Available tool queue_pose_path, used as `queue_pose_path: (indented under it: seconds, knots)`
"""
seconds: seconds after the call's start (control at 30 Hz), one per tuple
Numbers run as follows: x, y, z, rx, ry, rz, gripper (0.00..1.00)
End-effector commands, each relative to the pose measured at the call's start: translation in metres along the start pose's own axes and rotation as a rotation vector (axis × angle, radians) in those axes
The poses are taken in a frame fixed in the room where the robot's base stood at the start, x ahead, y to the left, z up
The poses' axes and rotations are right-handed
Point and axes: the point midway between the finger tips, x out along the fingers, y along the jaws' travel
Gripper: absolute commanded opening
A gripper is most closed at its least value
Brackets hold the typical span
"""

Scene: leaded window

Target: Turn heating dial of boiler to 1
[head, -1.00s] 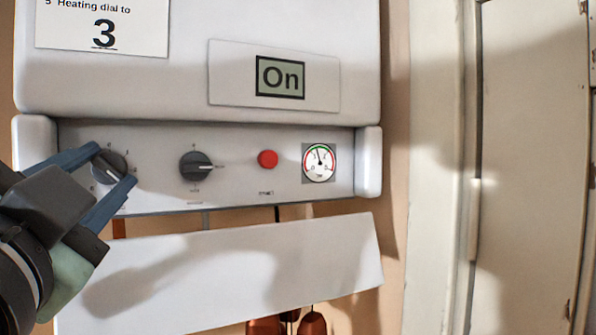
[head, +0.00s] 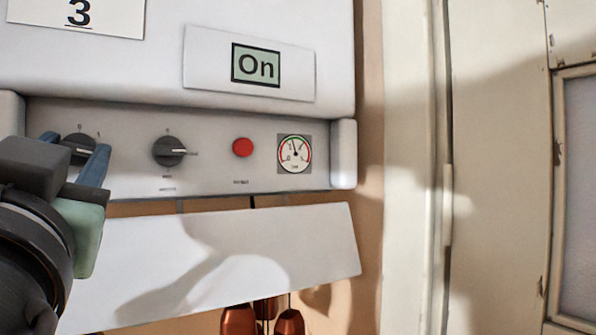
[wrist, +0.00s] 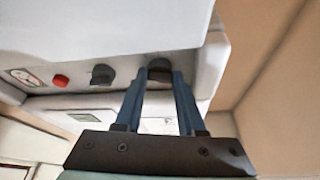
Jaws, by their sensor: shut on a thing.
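The boiler's control panel (head: 215,175) crosses the head view. At its left end is a dark round dial (head: 78,149); the blue fingers of my gripper (head: 80,150) are around it, one on each side. In the wrist view the fingers reach up to the same dial (wrist: 159,69), with my gripper (wrist: 158,85) shut on it. A second dark dial (head: 168,151) to the right is free, its pointer towards the right. Which of the two is the heating dial cannot be read. The small numbers around the left dial are mostly hidden or too small.
Right of the dials are a red button (head: 242,147) and a pressure gauge (head: 294,153). An "On" sign (head: 255,64) and a card showing "3" (head: 75,18) are above. A white flap (head: 215,262) hangs below the panel. Copper fittings (head: 238,319) show underneath.

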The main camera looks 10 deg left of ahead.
Motion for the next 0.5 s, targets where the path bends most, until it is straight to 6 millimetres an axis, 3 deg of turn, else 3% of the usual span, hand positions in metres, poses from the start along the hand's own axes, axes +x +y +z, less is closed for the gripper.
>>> queue_pose_path:
  seconds: [0.5]
  knots:
    - [-0.0003,0.0052,-0.0001,-0.457,0.0,-0.186,0.0]
